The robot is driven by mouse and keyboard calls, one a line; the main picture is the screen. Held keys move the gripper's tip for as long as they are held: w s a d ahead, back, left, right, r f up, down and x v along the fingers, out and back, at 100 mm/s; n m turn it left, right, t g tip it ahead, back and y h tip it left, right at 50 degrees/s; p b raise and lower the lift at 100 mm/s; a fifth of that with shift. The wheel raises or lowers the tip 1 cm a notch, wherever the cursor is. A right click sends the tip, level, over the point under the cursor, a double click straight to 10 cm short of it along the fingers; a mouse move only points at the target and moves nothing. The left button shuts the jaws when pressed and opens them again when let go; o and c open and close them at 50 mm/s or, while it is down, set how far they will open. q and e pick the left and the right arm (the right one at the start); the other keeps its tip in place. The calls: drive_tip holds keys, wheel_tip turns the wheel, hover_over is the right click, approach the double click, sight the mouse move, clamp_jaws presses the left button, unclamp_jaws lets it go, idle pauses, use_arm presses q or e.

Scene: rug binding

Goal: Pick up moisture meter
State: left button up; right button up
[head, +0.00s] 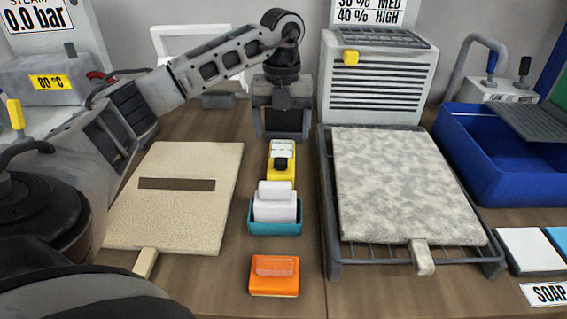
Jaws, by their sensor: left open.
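The moisture meter appears to be the yellow device (272,171) with a pale face and a black part on top. It lies on the wooden table in the middle of the head view, just behind a teal tray. My left arm reaches in from the left, and its gripper (283,136) points down. The gripper is open, its two fingers spread apart, directly above or just behind the meter's far end. I cannot tell its exact height, and no contact is clear. My right gripper is not in view.
A teal tray (275,228) with white blocks (276,209) and an orange block (274,283) stand in front of the meter. A beige board (205,180) lies left. A rack (335,225) with a speckled rug piece (400,180) stands close on the right. A blue basin (500,170) is beyond.

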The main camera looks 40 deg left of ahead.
use_arm(q)
wheel_tip(320, 180, down, 8)
drive_tip(key=shift+s+f+p, duration=0.1)
drive_tip(key=shift+f+p, duration=0.15)
drive_tip(key=shift+p, duration=0.1)
drive_tip(key=c, duration=1.2)
